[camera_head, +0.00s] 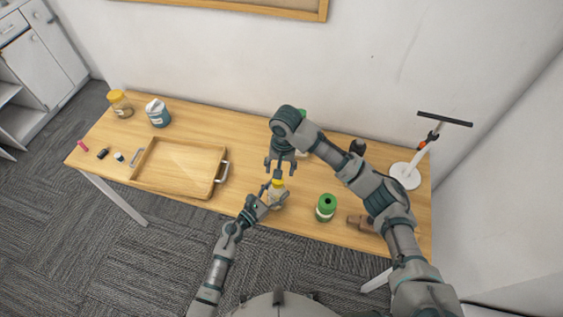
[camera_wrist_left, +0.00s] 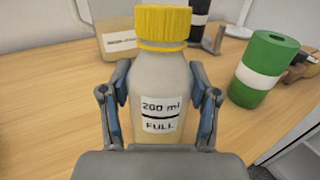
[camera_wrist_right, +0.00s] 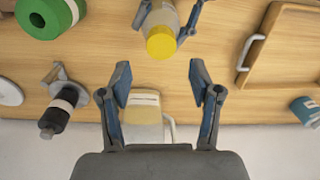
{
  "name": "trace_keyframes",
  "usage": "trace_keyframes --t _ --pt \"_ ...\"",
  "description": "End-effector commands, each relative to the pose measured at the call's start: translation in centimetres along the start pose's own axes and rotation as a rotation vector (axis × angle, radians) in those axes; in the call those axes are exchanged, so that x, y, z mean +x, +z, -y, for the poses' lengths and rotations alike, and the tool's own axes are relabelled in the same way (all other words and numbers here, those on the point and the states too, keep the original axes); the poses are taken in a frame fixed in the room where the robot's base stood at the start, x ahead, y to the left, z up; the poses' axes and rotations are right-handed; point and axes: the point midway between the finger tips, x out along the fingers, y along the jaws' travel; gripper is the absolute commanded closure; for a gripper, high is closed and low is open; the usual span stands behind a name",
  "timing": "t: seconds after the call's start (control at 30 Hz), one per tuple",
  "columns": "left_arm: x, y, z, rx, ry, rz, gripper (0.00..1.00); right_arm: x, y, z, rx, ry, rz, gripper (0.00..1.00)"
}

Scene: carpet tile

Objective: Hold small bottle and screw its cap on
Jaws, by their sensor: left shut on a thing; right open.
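The small bottle (camera_wrist_left: 158,85) is pale and translucent with a label reading "200 ml FULL". Its yellow cap (camera_wrist_left: 161,24) sits on the neck, and a yellow ring shows just below it. In the head view the yellow cap (camera_head: 278,183) is near the table's front edge. My left gripper (camera_wrist_left: 162,95) is shut on the bottle's body and holds it upright. My right gripper (camera_wrist_right: 158,80) is open and empty. It points down, and in its wrist view the yellow cap (camera_wrist_right: 161,43) lies beyond its fingertips, apart from them.
A green roll-like container (camera_head: 326,206) stands right of the bottle. A wooden tray (camera_head: 181,194) with metal handles lies to the left. A yellow-lidded jar (camera_head: 120,104) and a teal container (camera_head: 157,114) stand at the back left. A white-based stand (camera_head: 405,176) is at the right.

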Motion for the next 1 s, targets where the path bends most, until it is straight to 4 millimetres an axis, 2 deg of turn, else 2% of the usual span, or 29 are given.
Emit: trace_keyframes --t 0.1,0.7,0.9,1.0 --pt "-0.1 -0.1 0.1 -0.001 -0.001 -0.003 1.00 -0.2 -0.1 0.1 -0.321 0.001 0.006 0.37" --pt "-0.1 -0.1 0.0 0.000 0.000 -0.003 1.00 -1.3 -0.3 0.0 -1.990 -0.049 0.032 0.37" --pt "-0.1 -0.1 0.0 0.000 0.000 -0.003 1.00 -1.6 -0.4 -0.1 -2.499 -0.082 0.025 0.37" --pt "-0.1 -0.1 0.0 0.000 0.001 -0.002 1.00 -1.8 -0.5 -0.1 -2.696 -0.098 0.016 0.37"
